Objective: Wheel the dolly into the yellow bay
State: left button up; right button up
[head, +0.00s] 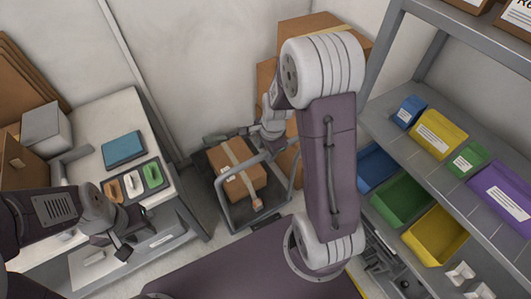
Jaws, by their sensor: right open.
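The dolly (262,222) stands on the floor at the centre, a low grey platform with a grey tube handle (225,182). A taped cardboard box (246,181) rides on it. My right gripper (222,137) is open at the dolly's far side, close to the handle; I cannot tell whether it touches. My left gripper (124,246) hangs in front of the table at lower left, away from the dolly; its jaw gap is unclear. A short yellow strip (357,284) shows at the bottom edge; the rest of any yellow bay is hidden.
A white table (95,121) at left holds a blue book (123,149) and a tray (158,186) of small coloured parts. A grey shelf (392,119) with coloured bins stands at right. Cardboard boxes (308,27) are stacked behind my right arm. Walls close off the back.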

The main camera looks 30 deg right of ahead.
jog(key=shift+w+f, duration=0.1)
jog(key=shift+f, duration=0.55)
grip_shut()
dwell(0.9)
